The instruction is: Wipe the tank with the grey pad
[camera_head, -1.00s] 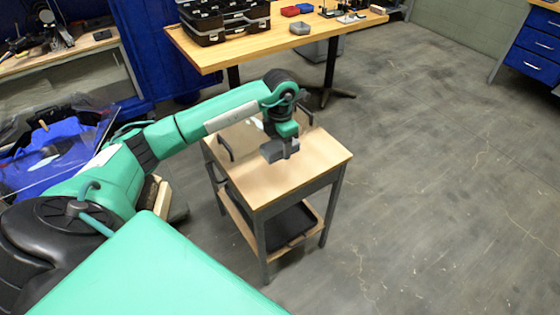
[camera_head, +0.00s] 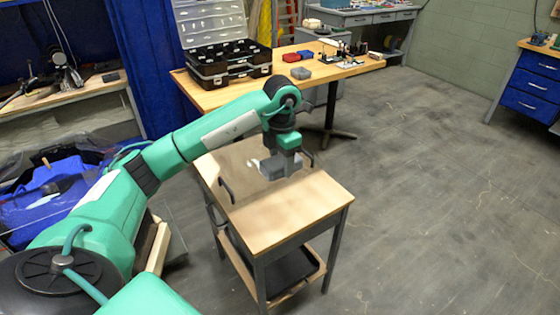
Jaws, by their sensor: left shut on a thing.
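My left gripper (camera_head: 287,157) is shut on a grey pad (camera_head: 272,169) over the back half of a small wooden-topped cart (camera_head: 285,212). I cannot tell whether the pad touches anything below it. A small whitish thing (camera_head: 252,163) shows just left of the pad on the cart top; it is partly hidden, and I cannot tell if it belongs to the tank. No tank is clearly recognisable. My right gripper is out of view.
The floor to the right is clear.

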